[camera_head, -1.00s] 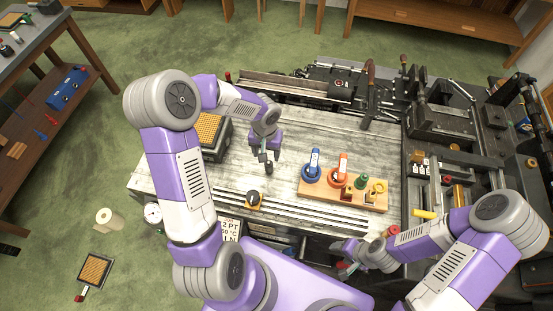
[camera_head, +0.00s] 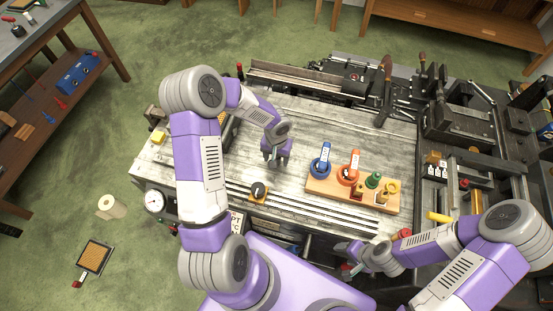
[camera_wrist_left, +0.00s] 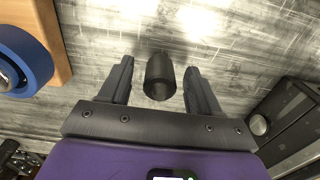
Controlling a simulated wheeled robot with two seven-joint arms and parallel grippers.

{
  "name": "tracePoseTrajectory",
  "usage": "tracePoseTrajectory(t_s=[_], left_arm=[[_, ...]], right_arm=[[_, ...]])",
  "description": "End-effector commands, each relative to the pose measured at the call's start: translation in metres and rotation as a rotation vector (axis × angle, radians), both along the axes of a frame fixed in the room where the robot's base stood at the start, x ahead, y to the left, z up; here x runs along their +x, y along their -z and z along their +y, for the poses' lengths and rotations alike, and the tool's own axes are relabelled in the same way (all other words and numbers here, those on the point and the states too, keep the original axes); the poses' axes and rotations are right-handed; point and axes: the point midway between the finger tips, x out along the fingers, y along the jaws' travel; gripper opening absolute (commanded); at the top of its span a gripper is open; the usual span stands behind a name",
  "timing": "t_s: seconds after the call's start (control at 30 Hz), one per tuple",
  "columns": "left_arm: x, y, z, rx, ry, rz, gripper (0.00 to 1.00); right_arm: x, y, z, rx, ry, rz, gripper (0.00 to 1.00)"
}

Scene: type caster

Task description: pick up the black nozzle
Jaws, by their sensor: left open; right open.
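The black nozzle (camera_wrist_left: 160,77) is a short dark cylinder with an open end, over the worn grey worktop in the left wrist view. It lies between the two spread fingers of my left gripper (camera_wrist_left: 158,82), with bare worktop visible on both sides of it. In the head view my left gripper (camera_head: 276,160) is low over the middle of the worktop, and I cannot make out the nozzle there. My right gripper (camera_head: 349,263) is open and empty near the front edge of the bench.
A wooden board (camera_head: 340,195) with blue, orange, green and yellow parts lies right of my left gripper. A black knob on a yellow base (camera_head: 258,191) is near the front edge. Dark machinery (camera_head: 465,120) fills the right side.

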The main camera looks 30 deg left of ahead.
Motion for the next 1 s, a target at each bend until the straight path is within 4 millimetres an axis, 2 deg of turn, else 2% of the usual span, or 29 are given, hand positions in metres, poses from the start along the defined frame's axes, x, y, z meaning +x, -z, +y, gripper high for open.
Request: tracePoseTrajectory(t_s=[0.27, 0.7, 0.9, 1.0], left_arm=[[0.0003, 0.0053, 0.0002, 0.0, 0.0, -0.001, 0.63], [0.0003, 0.0049, 0.0001, 0.0, 0.0, -0.002, 0.02], [0.0004, 0.0041, 0.0001, 0.0, 0.0, -0.002, 0.01], [0.0009, -0.003, 0.0004, 0.001, 0.0, -0.004, 0.01]], right_arm=[[0.0, 0.0004, -0.0001, 0.0, 0.0, 0.0, 0.58], [0.0, 0.0004, 0.0, 0.0, 0.0, 0.0, 0.58], [0.0, 0.0004, -0.0001, 0.0, 0.0, 0.0, 0.58], [0.0, -0.0003, 0.0, 0.0, 0.0, 0.0, 0.58]])
